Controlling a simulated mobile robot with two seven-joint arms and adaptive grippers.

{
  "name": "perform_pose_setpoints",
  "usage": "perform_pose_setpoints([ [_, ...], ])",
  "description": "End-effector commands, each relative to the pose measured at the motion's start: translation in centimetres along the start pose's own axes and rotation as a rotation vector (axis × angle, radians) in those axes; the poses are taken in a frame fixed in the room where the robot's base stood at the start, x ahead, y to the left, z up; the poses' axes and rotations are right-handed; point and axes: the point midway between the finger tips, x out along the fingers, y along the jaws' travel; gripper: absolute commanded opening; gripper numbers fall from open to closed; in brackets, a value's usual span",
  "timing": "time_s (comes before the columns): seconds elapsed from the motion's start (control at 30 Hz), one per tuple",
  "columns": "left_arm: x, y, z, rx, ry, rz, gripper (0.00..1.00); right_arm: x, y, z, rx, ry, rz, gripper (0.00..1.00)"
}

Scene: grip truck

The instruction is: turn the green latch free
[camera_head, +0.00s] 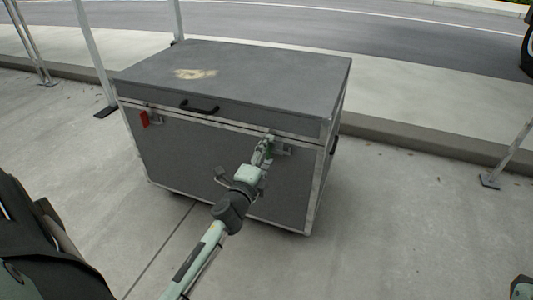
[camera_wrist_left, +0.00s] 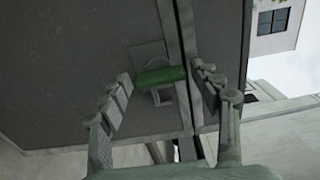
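The green latch (camera_wrist_left: 160,76) is a short green bar on a metal plate at the lid seam of the grey case (camera_head: 200,150). In the left wrist view it lies across the space between my left fingers, close to both fingertips. I cannot tell if they touch it. My left gripper (camera_wrist_left: 161,74) is open around the latch. In the head view the left gripper (camera_head: 264,150) reaches the front right of the case and largely hides the latch. My right gripper does not show.
A red latch (camera_head: 144,118) sits at the front left of the case, and a black handle (camera_head: 199,108) is on the lid's front edge. The case stands on pale concrete before a kerb and road. Metal posts (camera_head: 97,55) stand behind it at left.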

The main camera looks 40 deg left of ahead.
Motion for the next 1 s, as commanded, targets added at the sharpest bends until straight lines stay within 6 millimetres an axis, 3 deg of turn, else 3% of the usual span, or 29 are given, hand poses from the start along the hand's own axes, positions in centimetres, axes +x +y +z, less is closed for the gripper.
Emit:
perform_pose_setpoints([
  [0.43,-0.8,0.1,0.0,-0.004,-0.001,0.001,0.72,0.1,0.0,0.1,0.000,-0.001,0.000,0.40],
  [0.8,-8.2,0.2,0.0,-0.005,-0.002,0.004,0.72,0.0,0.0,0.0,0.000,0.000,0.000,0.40],
  [1.0,-11.1,0.1,0.0,-0.003,-0.001,0.002,0.72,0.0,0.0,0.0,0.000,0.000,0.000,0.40],
])
